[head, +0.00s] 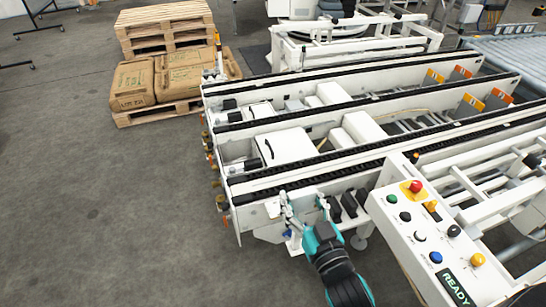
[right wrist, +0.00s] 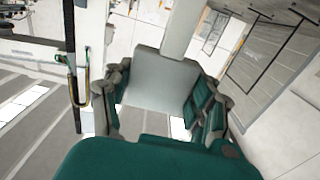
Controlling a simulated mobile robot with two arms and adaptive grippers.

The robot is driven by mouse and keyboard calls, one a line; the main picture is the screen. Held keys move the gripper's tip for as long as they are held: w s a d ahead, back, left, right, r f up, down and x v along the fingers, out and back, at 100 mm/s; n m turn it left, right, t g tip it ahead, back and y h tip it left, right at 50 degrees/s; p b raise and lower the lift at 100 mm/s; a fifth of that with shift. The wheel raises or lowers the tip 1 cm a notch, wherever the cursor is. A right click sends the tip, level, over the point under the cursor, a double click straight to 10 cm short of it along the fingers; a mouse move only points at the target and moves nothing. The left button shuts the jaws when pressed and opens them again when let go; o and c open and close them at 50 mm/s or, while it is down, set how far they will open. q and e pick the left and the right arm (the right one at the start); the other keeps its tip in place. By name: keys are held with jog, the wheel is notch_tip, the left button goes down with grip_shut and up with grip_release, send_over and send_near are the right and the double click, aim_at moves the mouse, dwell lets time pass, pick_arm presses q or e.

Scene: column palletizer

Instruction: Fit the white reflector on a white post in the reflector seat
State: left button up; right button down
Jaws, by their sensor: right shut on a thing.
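My right gripper (head: 304,201) is at the near side of the white conveyor frame, by its front left corner. In the right wrist view the right gripper (right wrist: 160,100) is shut on a pale square plate, the white reflector (right wrist: 155,77), with a finger on each side of it. A white post (right wrist: 182,28) rises behind the plate's upper edge. I cannot tell whether the plate touches the frame or any seat. The reflector seat cannot be made out. My left gripper is not in view.
The conveyor (head: 262,177) with black chain tracks fills the middle. A white control panel (head: 425,235) with coloured buttons stands close on the right. Sacks (head: 132,85) on a pallet and stacked pallets (head: 165,22) stand at the back left. The floor on the left is clear.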

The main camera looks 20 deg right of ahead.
jog(key=w+f+y+b, duration=0.1)
jog(key=w+f+b, duration=0.75)
jog(key=w, duration=0.35)
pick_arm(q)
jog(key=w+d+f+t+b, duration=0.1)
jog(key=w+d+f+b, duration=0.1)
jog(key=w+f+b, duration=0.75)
pick_arm(e)
jog(key=w+d+h, duration=0.1)
jog(key=w+d, duration=0.1)
jog(key=w, duration=1.1)
pick_arm(q)
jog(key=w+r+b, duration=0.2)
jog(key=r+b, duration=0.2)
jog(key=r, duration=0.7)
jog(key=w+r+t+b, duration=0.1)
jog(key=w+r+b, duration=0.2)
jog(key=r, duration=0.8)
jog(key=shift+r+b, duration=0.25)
jog(key=shift+b, duration=0.25)
pick_arm(e)
notch_tip(320, 180, down, 7)
jog(key=shift+r, duration=0.15)
